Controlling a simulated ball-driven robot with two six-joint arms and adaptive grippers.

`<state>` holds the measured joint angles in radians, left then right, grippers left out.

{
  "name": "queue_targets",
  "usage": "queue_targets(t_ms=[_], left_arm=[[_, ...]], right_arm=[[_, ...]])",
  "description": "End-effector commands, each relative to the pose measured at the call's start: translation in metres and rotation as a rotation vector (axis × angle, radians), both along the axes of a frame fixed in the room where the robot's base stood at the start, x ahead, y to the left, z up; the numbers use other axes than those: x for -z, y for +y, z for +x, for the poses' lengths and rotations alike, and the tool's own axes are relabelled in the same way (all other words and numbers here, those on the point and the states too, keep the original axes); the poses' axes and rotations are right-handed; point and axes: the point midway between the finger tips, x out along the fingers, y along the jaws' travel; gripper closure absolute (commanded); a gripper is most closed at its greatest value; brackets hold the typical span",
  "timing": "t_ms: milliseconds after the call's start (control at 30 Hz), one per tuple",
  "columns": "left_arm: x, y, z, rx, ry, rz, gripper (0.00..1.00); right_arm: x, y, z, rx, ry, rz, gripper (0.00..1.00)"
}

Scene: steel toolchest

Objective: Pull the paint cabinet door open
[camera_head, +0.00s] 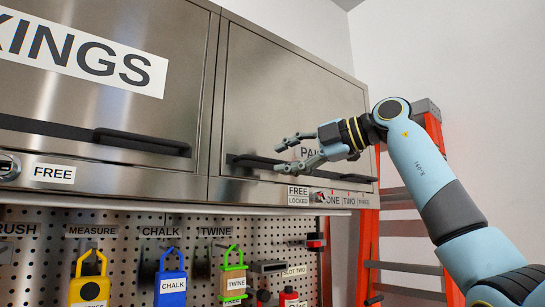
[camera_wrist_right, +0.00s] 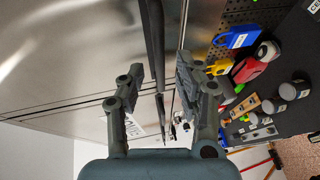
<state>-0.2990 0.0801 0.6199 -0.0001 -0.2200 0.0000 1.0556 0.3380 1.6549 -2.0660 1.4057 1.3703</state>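The paint cabinet door (camera_head: 285,85) is a brushed steel panel at the upper middle of the head view, and it looks shut, flush with its frame. Its dark bar handle (camera_head: 250,161) runs along the lower edge; part of it is hidden by my gripper. My right gripper (camera_head: 279,158) is open at the handle, one finger above and one below. In the right wrist view my right gripper (camera_wrist_right: 160,66) has its fingers apart, with a dark handle bar (camera_wrist_right: 155,40) running between them. I cannot tell whether either finger touches it. My left gripper is out of view.
A second steel cabinet (camera_head: 120,105) with a dark handle adjoins on the left. Below is a pegboard (camera_head: 210,258) with hanging yellow, blue and green tags. A red ladder (camera_head: 368,250) stands at right behind my arm. A red switch (camera_head: 320,197) sits below the door.

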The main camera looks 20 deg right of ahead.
Motion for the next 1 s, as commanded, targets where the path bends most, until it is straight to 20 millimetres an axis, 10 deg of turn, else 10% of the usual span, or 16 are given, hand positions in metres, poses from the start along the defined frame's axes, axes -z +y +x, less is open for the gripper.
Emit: queue_targets(t_ms=[567, 833, 1000], left_arm=[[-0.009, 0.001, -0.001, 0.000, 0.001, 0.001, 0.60], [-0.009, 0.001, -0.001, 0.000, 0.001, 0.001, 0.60], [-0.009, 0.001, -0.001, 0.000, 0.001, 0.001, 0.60]], right_arm=[[0.007, 0.025, 0.027, 0.000, -0.001, -0.001, 0.66], [0.007, 0.025, 0.027, 0.000, -0.001, -0.001, 0.98], [0.007, 0.025, 0.026, 0.000, -0.001, -0.001, 1.00]])
